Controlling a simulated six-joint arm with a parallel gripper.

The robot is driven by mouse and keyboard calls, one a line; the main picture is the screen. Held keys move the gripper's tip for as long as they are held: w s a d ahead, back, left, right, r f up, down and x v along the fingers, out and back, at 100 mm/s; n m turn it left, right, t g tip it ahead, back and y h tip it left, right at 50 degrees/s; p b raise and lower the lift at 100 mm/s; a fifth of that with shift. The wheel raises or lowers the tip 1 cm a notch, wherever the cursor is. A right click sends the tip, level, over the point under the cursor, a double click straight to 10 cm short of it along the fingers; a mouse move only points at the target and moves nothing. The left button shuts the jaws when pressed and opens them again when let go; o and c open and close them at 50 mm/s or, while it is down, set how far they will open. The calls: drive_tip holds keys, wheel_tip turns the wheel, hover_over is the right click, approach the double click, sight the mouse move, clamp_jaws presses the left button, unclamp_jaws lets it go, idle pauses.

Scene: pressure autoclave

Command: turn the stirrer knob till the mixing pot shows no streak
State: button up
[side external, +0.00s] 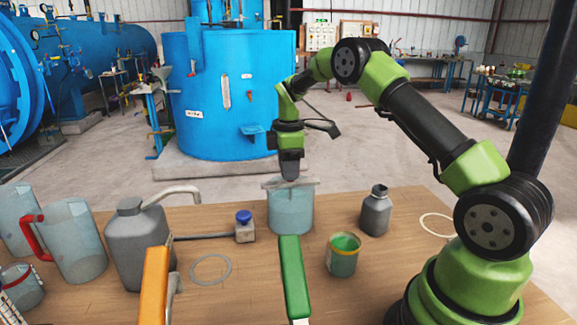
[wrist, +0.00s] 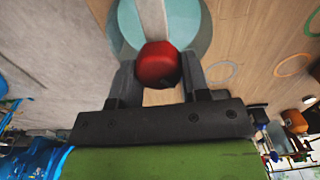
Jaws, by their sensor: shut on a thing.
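The mixing pot (side external: 290,212) is a clear vessel of pale blue liquid on the wooden table, with a flat bar (side external: 303,183) across its rim. The red stirrer knob (wrist: 158,62) sits over the bar in the wrist view. My gripper (side external: 289,176) points straight down above the pot. In the wrist view my gripper (wrist: 158,80) has one finger on each side of the knob and is shut on it. The pot also shows there (wrist: 190,20), and its visible liquid looks evenly teal. I see no clear streak, but the bar, knob and fingers hide part of it.
A small grey bottle (side external: 376,212) and a green-filled cup (side external: 343,256) stand right of the pot. A blue-capped bottle (side external: 245,230), a grey spouted can (side external: 138,248) and clear jugs (side external: 77,243) stand left. Orange (side external: 155,285) and green (side external: 294,278) handles rise in front.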

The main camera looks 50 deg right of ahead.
drive_tip(key=n, duration=0.4)
drive_tip(key=shift+s+r+n, duration=0.1)
drive_tip(key=shift+n, duration=1.7)
drive_tip(key=o, duration=0.9)
drive_tip(key=shift+n, duration=0.3)
wheel_tip(320, 180, up, 10)
drive_tip(key=shift+f, duration=0.1)
